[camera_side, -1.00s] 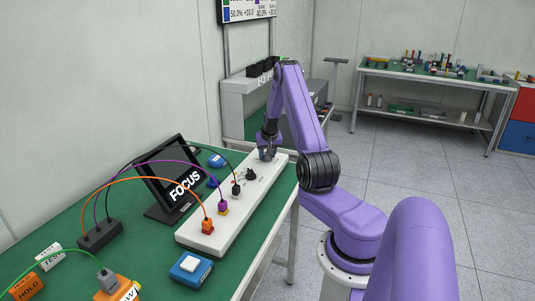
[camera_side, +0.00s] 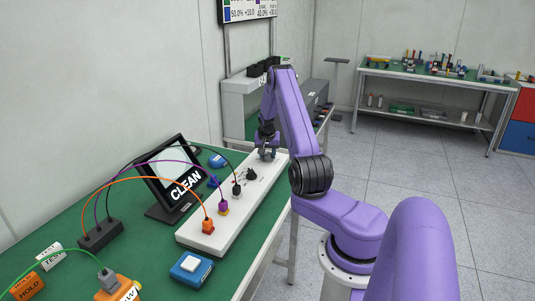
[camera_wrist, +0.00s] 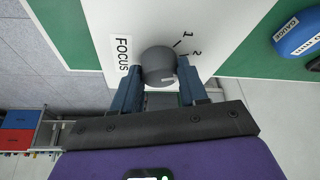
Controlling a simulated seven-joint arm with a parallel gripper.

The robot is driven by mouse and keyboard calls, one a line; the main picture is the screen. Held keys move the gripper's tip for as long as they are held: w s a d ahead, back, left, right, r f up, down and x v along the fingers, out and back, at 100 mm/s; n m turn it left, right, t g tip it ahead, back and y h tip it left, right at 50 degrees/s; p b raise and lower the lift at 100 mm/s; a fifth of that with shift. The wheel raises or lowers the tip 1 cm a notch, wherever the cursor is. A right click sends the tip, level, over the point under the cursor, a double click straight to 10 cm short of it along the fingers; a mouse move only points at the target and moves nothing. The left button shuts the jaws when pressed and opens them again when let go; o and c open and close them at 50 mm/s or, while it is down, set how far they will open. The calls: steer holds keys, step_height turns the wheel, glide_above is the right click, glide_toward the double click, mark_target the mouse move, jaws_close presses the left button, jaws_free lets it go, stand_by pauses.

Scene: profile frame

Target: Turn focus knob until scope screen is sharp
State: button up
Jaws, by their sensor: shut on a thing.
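The grey round focus knob (camera_wrist: 158,62) sits on a white panel (camera_side: 208,240), beside a printed FOCUS label (camera_wrist: 122,56) and scale marks 1 and 2 in the wrist view. My gripper (camera_wrist: 157,88) is shut on the knob, with one blue-grey finger on each side. In the side view my gripper (camera_side: 267,150) is at the far end of the panel and mostly covers the knob. The scope screen (camera_side: 172,178) is a black tilted frame on the green table. It shows a pale area and the word CLEAN in white letters.
Orange, purple and black plugs (camera_side: 208,226) stand on the panel, with cables arching left to a black box (camera_side: 100,235). A blue block with a white top (camera_side: 191,267) lies near the panel's front end. A blue rounded object (camera_wrist: 298,34) lies right of the panel.

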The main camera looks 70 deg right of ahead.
steer(key=o, duration=1.1)
steer(key=shift+c, duration=0.2)
steer(key=v, duration=1.7)
steer(key=shift+r, duration=0.2)
steer(key=shift+a, duration=0.1)
